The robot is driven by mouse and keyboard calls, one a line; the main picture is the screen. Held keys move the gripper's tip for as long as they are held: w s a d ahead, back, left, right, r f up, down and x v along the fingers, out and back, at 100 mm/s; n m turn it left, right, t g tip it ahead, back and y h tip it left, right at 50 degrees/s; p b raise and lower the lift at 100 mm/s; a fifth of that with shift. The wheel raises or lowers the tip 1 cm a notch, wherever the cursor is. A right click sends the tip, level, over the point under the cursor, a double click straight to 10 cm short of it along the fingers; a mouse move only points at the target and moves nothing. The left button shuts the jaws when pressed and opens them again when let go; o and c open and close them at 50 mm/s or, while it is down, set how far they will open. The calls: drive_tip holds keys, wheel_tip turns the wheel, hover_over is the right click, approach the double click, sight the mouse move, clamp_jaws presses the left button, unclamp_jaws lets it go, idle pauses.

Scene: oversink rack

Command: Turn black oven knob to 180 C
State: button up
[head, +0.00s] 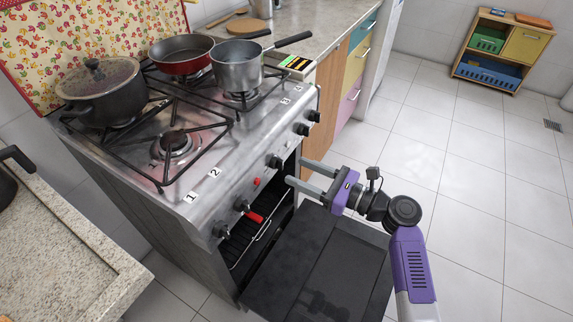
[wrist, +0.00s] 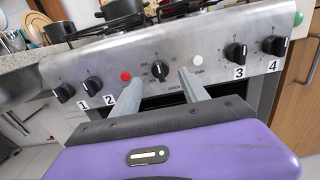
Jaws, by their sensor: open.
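The black oven knob (head: 274,161) sits in the middle of the stove's metal front panel. In the wrist view the knob (wrist: 158,70) shows between my two fingers, with a dial of small markings around it that I cannot read clearly. My gripper (head: 295,172) is open and empty, with its fingers pointing at the panel near the knob. In the wrist view my gripper (wrist: 160,77) has one finger on each side of the knob. I see no finger touching it, and the exact gap is hard to tell.
A red button (wrist: 126,76) and a white button (wrist: 198,60) flank the knob. Numbered burner knobs (wrist: 236,51) lie further out. The oven door (head: 325,255) hangs open below my gripper. Pots and a red pan (head: 181,56) stand on the stove.

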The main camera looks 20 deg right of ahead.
sight(283, 165)
drive_tip(key=shift+x, duration=2.45)
clamp_jaws()
drive_tip(key=shift+s, duration=0.1)
